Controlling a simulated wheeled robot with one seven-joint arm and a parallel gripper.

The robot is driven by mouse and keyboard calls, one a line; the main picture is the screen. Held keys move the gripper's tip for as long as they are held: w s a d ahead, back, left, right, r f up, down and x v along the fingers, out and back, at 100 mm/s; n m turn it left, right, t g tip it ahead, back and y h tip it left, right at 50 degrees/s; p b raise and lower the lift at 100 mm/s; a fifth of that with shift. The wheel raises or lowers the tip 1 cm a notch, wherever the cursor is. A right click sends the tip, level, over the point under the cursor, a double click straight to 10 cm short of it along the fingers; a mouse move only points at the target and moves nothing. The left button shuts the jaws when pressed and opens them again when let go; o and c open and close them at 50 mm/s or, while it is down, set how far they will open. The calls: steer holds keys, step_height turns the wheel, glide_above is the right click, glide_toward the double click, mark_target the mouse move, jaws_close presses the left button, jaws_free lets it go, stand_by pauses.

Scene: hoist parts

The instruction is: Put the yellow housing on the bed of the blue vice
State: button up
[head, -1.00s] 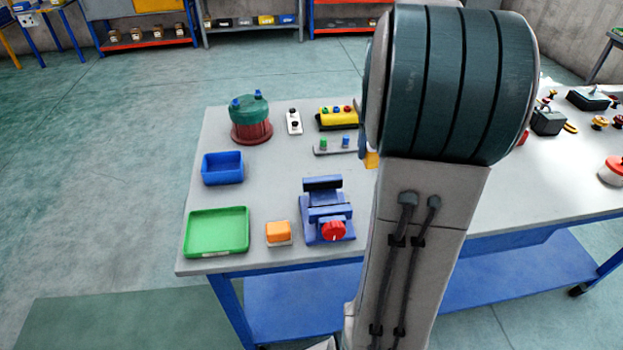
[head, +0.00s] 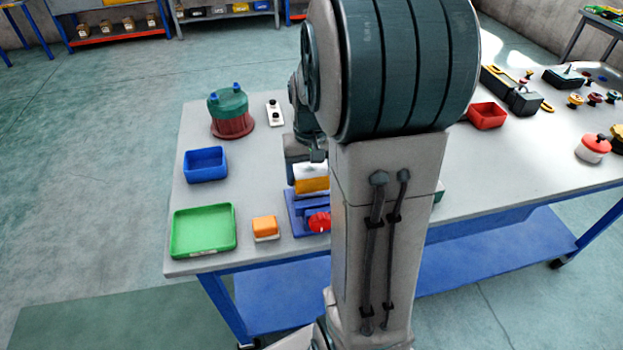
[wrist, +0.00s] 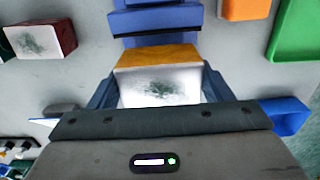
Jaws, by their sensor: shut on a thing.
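My gripper (wrist: 158,88) is shut on the yellow housing (wrist: 158,56), a yellow-orange block with a white, dark-speckled face, gripped between its two fingers. In the head view the yellow housing (head: 312,184) shows beneath my wrist, partly hidden by my arm. The blue vice (head: 300,224) with its red knob stands just in front of and below it, its right side hidden by my arm. In the wrist view the blue vice (wrist: 160,20) lies just beyond the housing. I cannot tell whether the housing touches the vice.
An orange block (head: 264,226) and a green tray (head: 226,248) stand left of the vice, with a blue bin (head: 188,171) behind. A green-and-red pot (head: 232,122) stands farther back. A dark red block (wrist: 60,25) shows in the wrist view. A red bin (head: 487,116) stands right of my arm.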

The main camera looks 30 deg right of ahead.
mark_target(311, 181)
steer(key=shift+f, duration=1.45)
steer(key=shift+f, duration=0.2)
steer(key=o, duration=1.2)
steer(key=shift+r, duration=0.15)
